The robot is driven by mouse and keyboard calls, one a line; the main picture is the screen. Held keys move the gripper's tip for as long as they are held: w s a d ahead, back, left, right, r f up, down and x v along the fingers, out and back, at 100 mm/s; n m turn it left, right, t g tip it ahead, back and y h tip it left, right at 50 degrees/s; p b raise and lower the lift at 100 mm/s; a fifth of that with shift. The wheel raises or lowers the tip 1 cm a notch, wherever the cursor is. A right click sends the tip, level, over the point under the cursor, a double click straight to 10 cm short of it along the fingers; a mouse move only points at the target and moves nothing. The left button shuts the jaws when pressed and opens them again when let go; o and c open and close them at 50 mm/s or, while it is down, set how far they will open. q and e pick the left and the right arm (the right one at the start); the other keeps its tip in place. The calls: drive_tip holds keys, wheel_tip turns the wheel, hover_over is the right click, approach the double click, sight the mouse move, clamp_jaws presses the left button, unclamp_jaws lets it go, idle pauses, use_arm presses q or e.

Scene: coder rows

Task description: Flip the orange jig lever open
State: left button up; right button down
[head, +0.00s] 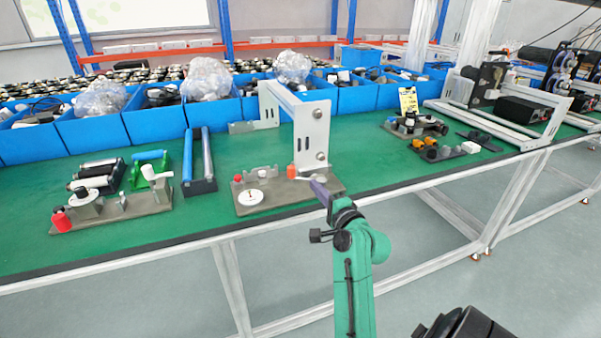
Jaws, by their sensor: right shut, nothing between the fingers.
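The jig (275,203) is a grey-brown base plate near the front edge of the green table, with a white dial and a small red knob on its left part. Its orange lever grip (291,171) stands at the middle of the plate, with a pale lever arm (310,179) beside it on the right. My right gripper (320,188) is shut and empty at the jig's right end, close to the lever arm. I cannot tell whether it touches. The fingers hide part of the plate there. My left gripper is out of view.
A white metal bracket (311,130) stands right behind the jig. Another jig with a red grip (61,222) sits at the left. Blue bins (98,132) line the back. Small fixtures (437,152) stand at the right.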

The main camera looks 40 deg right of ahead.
sight(303, 173)
drive_tip(key=x, duration=0.8)
drive_tip(key=shift+w+d+p, duration=0.1)
drive_tip(key=shift+w+p, duration=0.1)
drive_tip(key=shift+p, duration=0.1)
